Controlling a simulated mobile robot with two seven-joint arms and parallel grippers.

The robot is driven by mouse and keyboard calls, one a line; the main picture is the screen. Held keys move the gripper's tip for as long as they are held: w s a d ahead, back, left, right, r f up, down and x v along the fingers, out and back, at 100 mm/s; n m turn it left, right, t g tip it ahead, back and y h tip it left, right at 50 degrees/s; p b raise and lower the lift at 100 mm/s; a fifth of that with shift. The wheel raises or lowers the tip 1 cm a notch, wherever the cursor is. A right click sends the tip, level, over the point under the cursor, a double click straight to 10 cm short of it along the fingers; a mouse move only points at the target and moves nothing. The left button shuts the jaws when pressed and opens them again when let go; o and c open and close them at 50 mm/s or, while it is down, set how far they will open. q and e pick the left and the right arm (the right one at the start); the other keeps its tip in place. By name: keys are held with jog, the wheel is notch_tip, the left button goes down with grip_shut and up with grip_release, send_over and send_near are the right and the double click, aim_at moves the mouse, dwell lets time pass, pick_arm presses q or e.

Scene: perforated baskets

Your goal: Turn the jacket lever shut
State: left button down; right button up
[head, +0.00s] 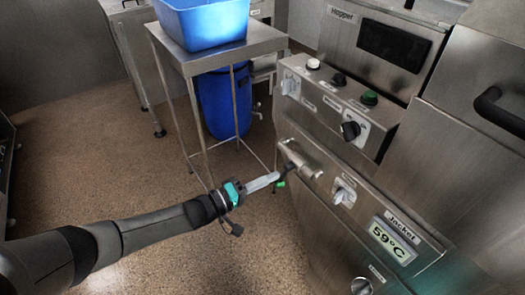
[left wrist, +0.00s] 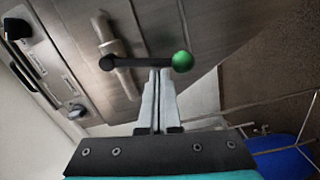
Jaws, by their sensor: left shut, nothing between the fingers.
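The jacket lever is a black bar with a green ball at its end. In the left wrist view the lever (left wrist: 140,62) lies crosswise to a metal pipe stub (left wrist: 118,55), its green knob (left wrist: 182,61) to the right. In the head view the green knob (head: 281,184) shows low beside the pipe stub (head: 300,159) on the machine's front. My left gripper (head: 277,176) is shut and empty, its fingertips (left wrist: 160,72) at the lever's bar, close to the knob. I cannot tell whether they touch it. My right gripper is not in view.
The machine panel has a rotary switch (head: 344,194), a Jacket display (head: 392,240) reading 59°C and a black knob (head: 350,130). A steel table (head: 215,58) with a blue tub (head: 205,22) stands behind, a blue barrel (head: 222,100) beneath. The floor (head: 100,160) at left is clear.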

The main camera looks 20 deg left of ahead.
pick_arm(q)
jog(key=shift+s+d+f+n, duration=0.3)
jog(key=shift+s+d+n, duration=0.15)
jog(key=shift+n, duration=0.55)
jog(key=shift+d, duration=0.15)
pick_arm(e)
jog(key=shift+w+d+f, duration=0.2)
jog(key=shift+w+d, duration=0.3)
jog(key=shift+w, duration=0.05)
pick_arm(q)
jog(key=shift+n, duration=0.3)
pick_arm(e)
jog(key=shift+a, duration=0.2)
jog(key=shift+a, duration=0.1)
